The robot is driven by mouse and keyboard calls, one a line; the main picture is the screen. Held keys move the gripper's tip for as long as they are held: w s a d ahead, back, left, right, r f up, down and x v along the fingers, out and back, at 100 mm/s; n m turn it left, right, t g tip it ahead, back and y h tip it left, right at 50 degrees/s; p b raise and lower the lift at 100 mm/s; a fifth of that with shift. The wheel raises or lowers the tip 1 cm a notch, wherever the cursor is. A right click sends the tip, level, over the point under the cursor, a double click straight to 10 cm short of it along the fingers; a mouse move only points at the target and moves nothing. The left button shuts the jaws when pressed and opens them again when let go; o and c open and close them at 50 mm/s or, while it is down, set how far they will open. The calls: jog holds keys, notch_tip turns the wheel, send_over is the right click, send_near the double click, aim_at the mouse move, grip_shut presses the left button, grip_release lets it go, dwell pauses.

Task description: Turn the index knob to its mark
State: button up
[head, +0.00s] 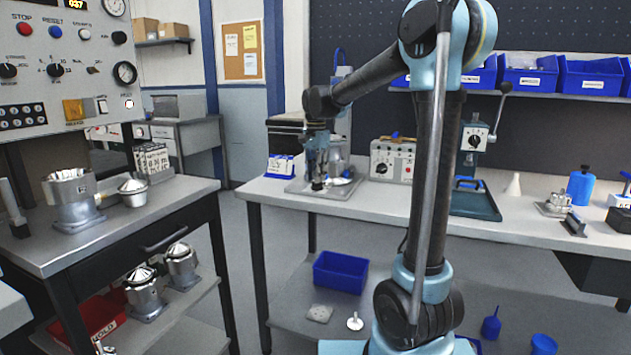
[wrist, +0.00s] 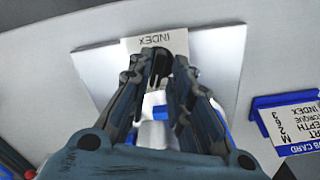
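The white INDEX label (wrist: 160,40) shows in the wrist view on a pale plate (wrist: 222,62), just beyond my fingertips. My gripper (wrist: 168,66) points down at the spot below the label, its two fingers close together at the tips. A small dark shape between the tips looks like the index knob, but the fingers hide most of it and its mark. In the head view my gripper (head: 317,180) is low over the plate (head: 298,187) on the bench, at the dark knob. I cannot tell whether the fingers grip the knob or only stand around it.
A blue card holder (head: 280,166) stands left of the plate; its card (wrist: 298,122) reads partly, including INDEX. Right of the plate are a grey control box (head: 392,160) and a press with a lever (head: 478,160). The bench front (head: 345,205) is clear.

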notch_tip(320, 180, up, 10)
dwell(0.4)
